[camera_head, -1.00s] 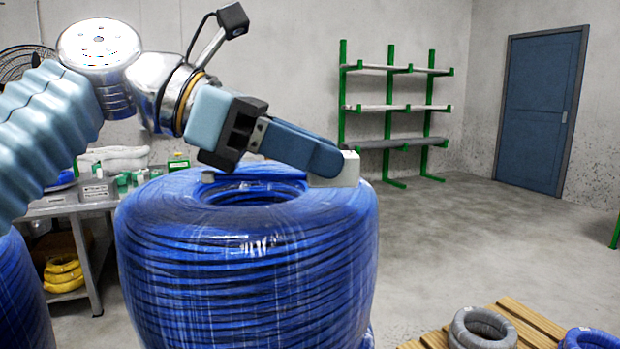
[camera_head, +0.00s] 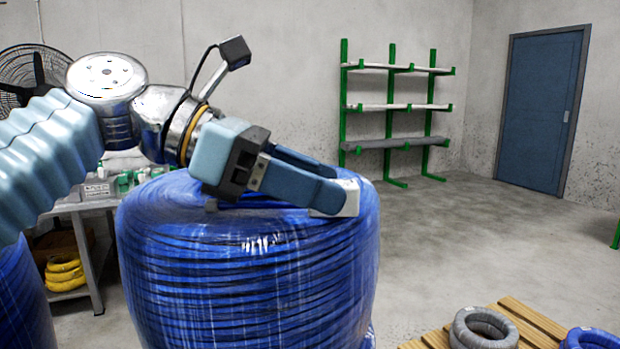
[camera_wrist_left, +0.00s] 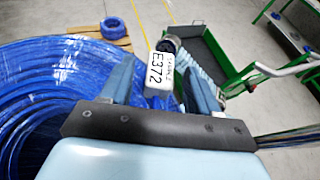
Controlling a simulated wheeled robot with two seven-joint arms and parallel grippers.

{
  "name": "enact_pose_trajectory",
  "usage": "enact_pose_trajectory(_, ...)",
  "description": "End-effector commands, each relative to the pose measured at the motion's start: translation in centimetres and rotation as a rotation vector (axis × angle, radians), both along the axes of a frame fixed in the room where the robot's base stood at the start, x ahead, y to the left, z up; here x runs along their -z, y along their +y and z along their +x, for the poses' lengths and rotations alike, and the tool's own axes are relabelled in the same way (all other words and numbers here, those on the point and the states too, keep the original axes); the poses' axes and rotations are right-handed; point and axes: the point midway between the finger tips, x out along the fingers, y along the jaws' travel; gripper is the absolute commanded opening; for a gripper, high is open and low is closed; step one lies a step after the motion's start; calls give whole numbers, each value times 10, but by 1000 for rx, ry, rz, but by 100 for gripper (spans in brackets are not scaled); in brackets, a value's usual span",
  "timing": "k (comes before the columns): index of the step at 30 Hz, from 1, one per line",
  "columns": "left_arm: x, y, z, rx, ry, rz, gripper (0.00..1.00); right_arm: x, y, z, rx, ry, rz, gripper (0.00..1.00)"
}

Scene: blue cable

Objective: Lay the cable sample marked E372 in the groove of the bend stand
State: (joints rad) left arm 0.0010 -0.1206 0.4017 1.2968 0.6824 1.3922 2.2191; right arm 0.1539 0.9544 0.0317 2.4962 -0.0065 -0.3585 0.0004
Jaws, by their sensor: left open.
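The cable sample's white tag (camera_wrist_left: 160,70), reading SAMPLE E372, shows in the left wrist view between my two fingers. A dark round end (camera_wrist_left: 169,44) shows just beyond the tag, and a bit of blue shows below it; most of the sample is hidden. My left gripper (camera_head: 335,183) is open, low over the top of a large wrapped blue cable coil (camera_head: 250,275); it also shows in the left wrist view (camera_wrist_left: 158,85), with a finger on each side of the tag. I cannot tell whether the fingers touch the sample. I cannot make out the bend stand. My right gripper is not in view.
A pallet (camera_head: 530,318) with grey and blue coils is at lower right. A steel table (camera_head: 90,204) stands at left behind the big coil. A green rack (camera_head: 388,110) stands at the back wall. A green-framed cart (camera_wrist_left: 215,52) shows in the wrist view. Mid-right floor is clear.

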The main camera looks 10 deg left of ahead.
Motion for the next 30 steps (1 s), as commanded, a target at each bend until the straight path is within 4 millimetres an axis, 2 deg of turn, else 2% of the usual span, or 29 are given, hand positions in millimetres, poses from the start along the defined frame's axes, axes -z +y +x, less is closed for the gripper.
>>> enact_pose_trajectory(5,-6,8,-1,-3,0,-1,61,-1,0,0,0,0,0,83)
enact_pose_trajectory(15,-34,75,-15,-4,-2,-2,61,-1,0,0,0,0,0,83)
enact_pose_trajectory(19,-42,95,-19,-3,0,-1,61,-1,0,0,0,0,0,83)
enact_pose_trajectory(24,-48,108,-22,-1,0,0,61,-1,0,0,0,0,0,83)
enact_pose_trajectory(30,-48,109,-23,0,1,1,61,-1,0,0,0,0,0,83)
